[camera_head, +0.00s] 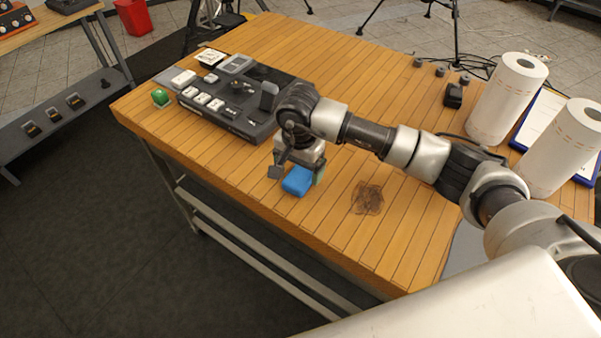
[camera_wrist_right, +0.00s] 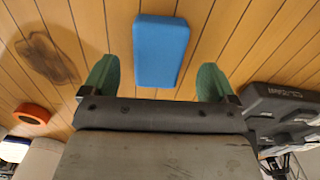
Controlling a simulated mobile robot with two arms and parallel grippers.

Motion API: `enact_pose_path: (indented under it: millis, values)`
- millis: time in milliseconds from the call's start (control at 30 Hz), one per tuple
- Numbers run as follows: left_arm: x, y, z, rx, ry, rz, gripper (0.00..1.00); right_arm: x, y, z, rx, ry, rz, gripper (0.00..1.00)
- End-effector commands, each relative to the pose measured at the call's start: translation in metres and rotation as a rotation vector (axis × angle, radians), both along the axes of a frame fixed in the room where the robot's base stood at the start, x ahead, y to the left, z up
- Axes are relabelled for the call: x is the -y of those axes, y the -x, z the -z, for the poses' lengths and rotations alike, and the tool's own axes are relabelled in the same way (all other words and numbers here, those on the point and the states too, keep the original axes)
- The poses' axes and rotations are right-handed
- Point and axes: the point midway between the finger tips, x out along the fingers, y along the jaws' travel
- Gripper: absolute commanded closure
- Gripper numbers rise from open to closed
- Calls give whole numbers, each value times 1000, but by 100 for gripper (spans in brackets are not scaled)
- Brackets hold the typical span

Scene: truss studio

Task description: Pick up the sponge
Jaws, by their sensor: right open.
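A blue sponge (camera_head: 297,181), a plain rectangular block, lies on the wooden table near its front edge. My right gripper (camera_head: 297,172) is right above or around it in the head view. In the right wrist view the sponge (camera_wrist_right: 161,51) shows ahead of and between the two green fingertips of the right gripper (camera_wrist_right: 158,82), with gaps on both sides. The right gripper is open and does not hold the sponge. My left gripper is in neither view.
A dark control console (camera_head: 232,110) stands close to the left of the gripper. A brown stain (camera_head: 367,198) marks the table to the right. Paper towel rolls (camera_head: 507,98) stand at the right end.

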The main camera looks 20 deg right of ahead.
Motion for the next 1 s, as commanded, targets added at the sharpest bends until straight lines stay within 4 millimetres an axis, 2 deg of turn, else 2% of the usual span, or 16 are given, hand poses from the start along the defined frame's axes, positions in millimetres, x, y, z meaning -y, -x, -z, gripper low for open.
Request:
enact_pose_path:
  millis: [33, 100, 200, 500, 833, 1000]
  values:
    - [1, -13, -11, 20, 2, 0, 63, 2, 1, 4, -6, 0, 2, 12]
    - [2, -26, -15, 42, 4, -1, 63, 3, 0, 16, -5, -1, 1, 12]
    - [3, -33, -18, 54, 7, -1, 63, 3, 0, 27, -3, -1, 1, 12]
    - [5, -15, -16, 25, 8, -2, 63, 3, -1, 33, 1, -1, 0, 13]
    - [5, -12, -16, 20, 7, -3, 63, 3, -1, 33, -1, -1, 0, 64]
    - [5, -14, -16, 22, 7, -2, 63, 3, -1, 33, -1, -1, 0, 65]
